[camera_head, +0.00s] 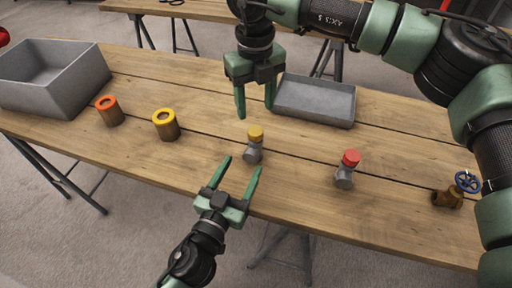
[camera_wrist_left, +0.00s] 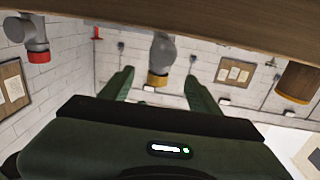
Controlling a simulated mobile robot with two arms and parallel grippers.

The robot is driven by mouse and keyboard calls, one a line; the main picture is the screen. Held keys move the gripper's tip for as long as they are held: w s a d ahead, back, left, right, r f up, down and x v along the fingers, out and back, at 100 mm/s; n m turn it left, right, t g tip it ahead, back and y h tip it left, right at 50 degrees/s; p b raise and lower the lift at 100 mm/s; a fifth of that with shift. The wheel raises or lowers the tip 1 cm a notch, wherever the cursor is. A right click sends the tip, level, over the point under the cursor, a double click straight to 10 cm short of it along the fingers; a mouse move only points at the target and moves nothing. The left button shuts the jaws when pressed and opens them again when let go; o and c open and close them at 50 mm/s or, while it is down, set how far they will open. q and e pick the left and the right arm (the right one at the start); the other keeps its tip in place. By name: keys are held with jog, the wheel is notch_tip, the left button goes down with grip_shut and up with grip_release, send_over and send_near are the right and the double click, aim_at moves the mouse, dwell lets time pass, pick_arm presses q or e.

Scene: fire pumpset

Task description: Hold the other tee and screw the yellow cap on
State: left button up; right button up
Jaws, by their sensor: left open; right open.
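A grey tee (camera_head: 252,155) stands on the wooden table with a yellow cap (camera_head: 256,133) on its top; whether the cap is tight, I cannot tell. Another grey tee (camera_head: 344,178) with a red cap (camera_head: 351,158) stands to its right. My left gripper (camera_head: 242,164) is open and empty, low at the near side of the yellow-capped tee, its fingers pointing towards it. In the left wrist view, which is upside down, this tee (camera_wrist_left: 163,50) and its yellow cap (camera_wrist_left: 157,80) show between the fingertips. My right gripper (camera_head: 255,112) is open, pointing down, above and behind the yellow cap.
An orange-rimmed cylinder (camera_head: 110,115) and a yellow-rimmed cylinder (camera_head: 166,128) stand to the left. A deep grey bin (camera_head: 85,85) is at far left, a shallow grey tray (camera_head: 315,115) behind. A brass valve with blue handwheel (camera_head: 448,197) stands at right.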

aim_at(252, 147)
pick_arm(q)
jog(key=shift+x, duration=3.95)
grip_shut()
